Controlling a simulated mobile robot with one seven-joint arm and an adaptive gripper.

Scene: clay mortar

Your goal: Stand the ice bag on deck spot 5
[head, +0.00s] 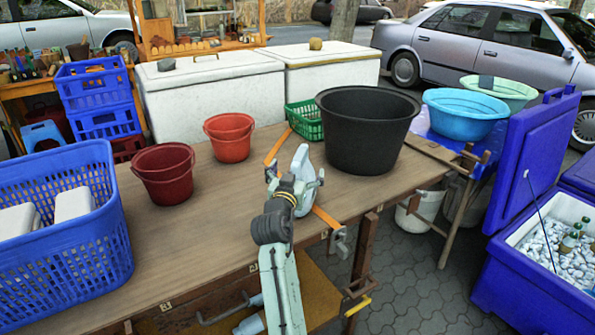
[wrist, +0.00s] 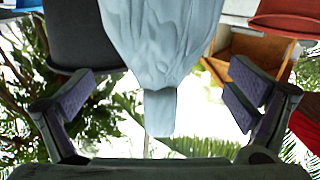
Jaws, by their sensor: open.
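The ice bag (head: 300,157) is pale blue-grey and shows in the head view at the middle of the wooden table, partly hidden by my gripper (head: 296,182). In the wrist view the ice bag (wrist: 165,40) fills the upper middle, its narrow neck (wrist: 160,112) toward the fingers. My gripper (wrist: 158,105) is open, one finger on each side of the neck, with a visible gap on both sides. I cannot tell whether the bag rests on the table. No marking that I can read as deck spot 5 shows.
A black tub (head: 365,135) stands close right of the bag, with a green basket (head: 305,120) behind. Red buckets (head: 163,175) (head: 231,138) and a blue crate (head: 65,245) stand left. An orange strip (head: 326,217) crosses the table (head: 190,250). Its front middle is clear.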

